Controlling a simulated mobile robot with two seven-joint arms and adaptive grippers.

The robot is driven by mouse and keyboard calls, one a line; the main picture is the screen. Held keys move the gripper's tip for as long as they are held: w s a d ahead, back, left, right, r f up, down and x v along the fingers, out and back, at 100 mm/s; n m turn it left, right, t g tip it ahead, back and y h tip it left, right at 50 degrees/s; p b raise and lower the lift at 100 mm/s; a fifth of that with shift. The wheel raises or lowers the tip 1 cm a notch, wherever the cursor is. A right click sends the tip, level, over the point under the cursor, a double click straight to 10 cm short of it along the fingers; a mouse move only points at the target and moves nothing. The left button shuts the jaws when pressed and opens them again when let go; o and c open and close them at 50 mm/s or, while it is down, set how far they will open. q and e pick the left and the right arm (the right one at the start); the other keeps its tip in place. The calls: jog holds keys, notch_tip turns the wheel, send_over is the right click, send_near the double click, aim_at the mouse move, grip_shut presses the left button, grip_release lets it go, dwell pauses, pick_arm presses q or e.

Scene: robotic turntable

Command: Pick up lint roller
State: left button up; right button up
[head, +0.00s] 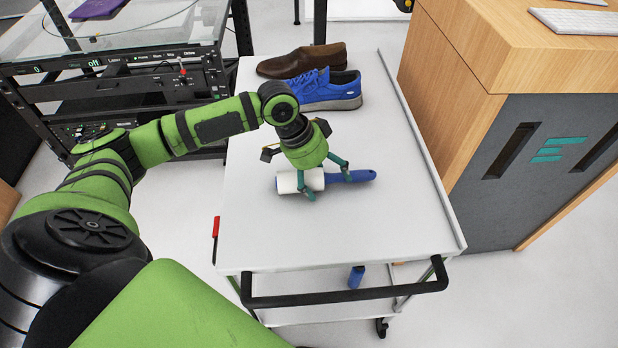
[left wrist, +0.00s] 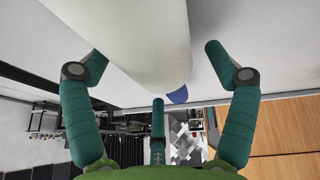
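The lint roller lies on the top of the white cart (head: 270,235). Its white roll (head: 288,183) points left and its blue handle (head: 358,176) points right in the head view. My left gripper (head: 322,178) is directly over it, pointing down, with teal fingers spread on either side of it. In the left wrist view, the white roll (left wrist: 140,40) fills the upper middle between the open fingers, with a bit of the blue handle (left wrist: 178,96) below it. A gap shows between the roll and the right-hand finger. Whether the left-hand finger touches the roll cannot be told. My right gripper is not in view.
A blue shoe (head: 325,92) and a brown shoe (head: 300,60) stand at the cart's far end. A wooden desk (head: 465,75) is to the right. An equipment rack (head: 120,75) stands left. The cart's near half is clear, with a black handle (head: 345,296) in front.

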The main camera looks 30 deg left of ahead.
aim_at(333, 177)
pick_arm(q)
jog(key=c, duration=0.8)
jog(key=shift+c, duration=0.2)
jog(key=shift+r, duration=0.55)
notch_tip(333, 177, up, 3)
jog(key=shift+w+f+b, duration=0.1)
jog(key=shift+f+b, duration=0.05)
jog(key=shift+b, duration=0.2)
jog(key=s+d+r+b, duration=0.1)
jog(key=s+d+r, duration=0.1)
jog(key=s+r, duration=0.5)
jog(key=s, duration=0.4)
jog(key=shift+s+d+r, duration=0.15)
jog(key=shift+s+d, duration=0.1)
jog(key=shift+d, duration=0.1)
